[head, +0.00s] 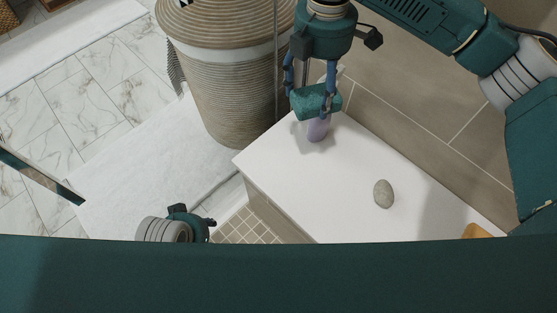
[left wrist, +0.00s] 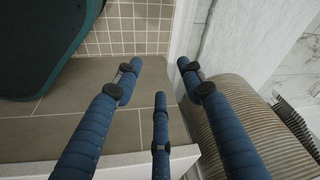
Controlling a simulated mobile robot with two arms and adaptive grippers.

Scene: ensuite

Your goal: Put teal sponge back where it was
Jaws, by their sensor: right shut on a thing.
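The teal sponge (head: 315,103) is held between the blue fingers of my right gripper (head: 309,98), which is shut on it. In the head view, it appears over the back corner of the white ledge (head: 330,185); I cannot tell its exact height above it. A lavender object (head: 318,129) shows just below the sponge, partly hidden by it. My left gripper (head: 207,222) is low at the bottom left of the head view, partly cut off by my body. In the left wrist view its fingers (left wrist: 158,76) are spread open with nothing between them.
A grey stone (head: 383,194) lies on the ledge, with bare surface around it. An orange thing (head: 476,231) is partly hidden at the ledge's right end. A tall woven basket (head: 228,95) stands left of the sponge, beside a white mat (head: 140,165).

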